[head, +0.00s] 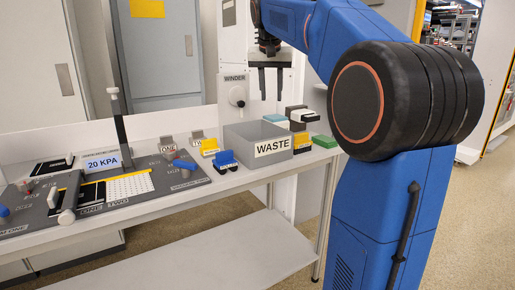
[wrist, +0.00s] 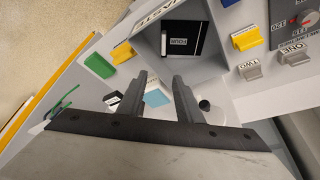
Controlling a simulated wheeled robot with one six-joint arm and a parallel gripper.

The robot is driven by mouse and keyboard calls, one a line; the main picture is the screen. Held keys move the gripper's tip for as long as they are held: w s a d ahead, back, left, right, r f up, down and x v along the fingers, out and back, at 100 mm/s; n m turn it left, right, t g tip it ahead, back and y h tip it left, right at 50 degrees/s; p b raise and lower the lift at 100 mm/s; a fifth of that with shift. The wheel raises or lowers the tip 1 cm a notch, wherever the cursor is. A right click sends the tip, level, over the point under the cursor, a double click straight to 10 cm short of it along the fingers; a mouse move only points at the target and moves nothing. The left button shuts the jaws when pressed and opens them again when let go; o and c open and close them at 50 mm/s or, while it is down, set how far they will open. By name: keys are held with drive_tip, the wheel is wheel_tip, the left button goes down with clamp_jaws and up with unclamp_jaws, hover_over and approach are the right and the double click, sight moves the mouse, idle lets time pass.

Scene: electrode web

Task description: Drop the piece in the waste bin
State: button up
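The grey open-topped waste bin (head: 240,138), with a WASTE label on its front, stands on the bench. It also shows in the wrist view (wrist: 150,45). A black piece (wrist: 183,27) with a white label, seemingly reading FOUR, lies inside the bin in the wrist view. The bin's walls hide it in the head view. My gripper (head: 270,88) hangs above the back of the bin, pointing down. In the wrist view its two fingers (wrist: 160,80) are apart with nothing held between them.
A green block (head: 325,141), a teal block (head: 275,118) and dark boxes stand behind and right of the bin. Yellow and blue holders (head: 226,159) stand to its left. A control panel with a 20 KPA display (head: 103,162) and levers fills the bench's left.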

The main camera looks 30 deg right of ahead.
drive_tip(key=v, duration=0.6)
drive_tip(key=shift+r, duration=0.35)
drive_tip(key=shift+s+a, duration=0.15)
drive_tip(key=s+a+f+n+y, duration=0.1)
drive_tip(key=s+a+f, duration=0.4)
drive_tip(key=s+f, duration=0.5)
drive_tip(key=s+a+f+n+y, duration=0.1)
drive_tip(key=s+a+f+n, duration=0.3)
drive_tip(key=s+f, duration=0.6)
drive_tip(key=s+a+f+n+t, duration=0.1)
drive_tip(key=s+a+f, duration=0.6)
drive_tip(key=f, duration=1.2)
drive_tip(key=s+n, duration=0.1)
drive_tip(key=s, duration=0.3)
drive_tip(key=shift+a+f+n+y, duration=0.35)
drive_tip(key=shift+a+n+y, duration=0.05)
drive_tip(key=shift+s, duration=0.1)
